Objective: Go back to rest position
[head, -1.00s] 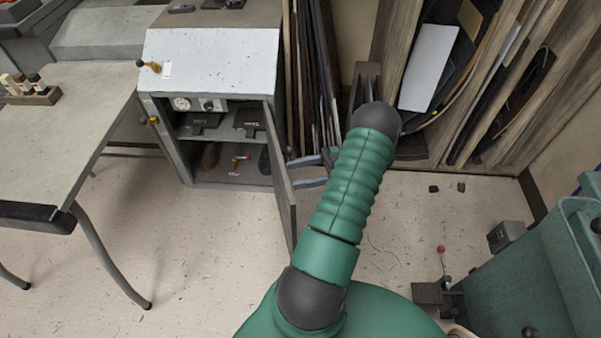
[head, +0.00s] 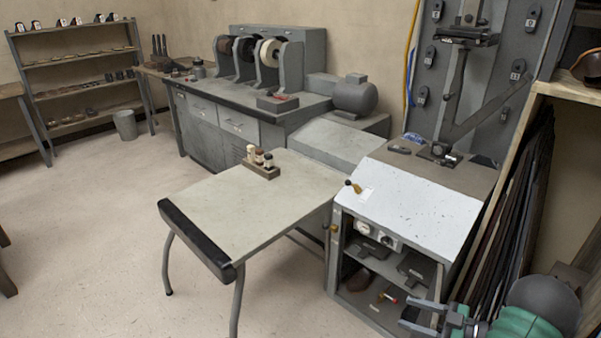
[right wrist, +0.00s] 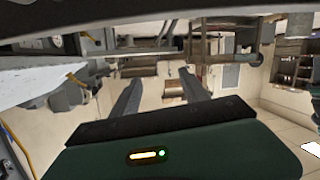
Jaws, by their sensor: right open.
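My right gripper (head: 410,315) is at the bottom right of the head view, in front of the right part of the cabinet's open front. Its two fingers are spread and point left, with nothing between them. In the right wrist view the gripper (right wrist: 160,78) also shows both fingers apart and empty. The grey cabinet (head: 425,212) has a sloped white top, and its shelves hold dark items. Whether the gripper touches the cabinet or its door cannot be told. My left gripper is not in view.
A grey table (head: 225,208) with small bottles (head: 259,157) stands left of the cabinet. Behind it is a bench (head: 225,112) with grinding wheels. Dark sheets (head: 515,205) lean at the right. The floor (head: 80,240) at the left is clear.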

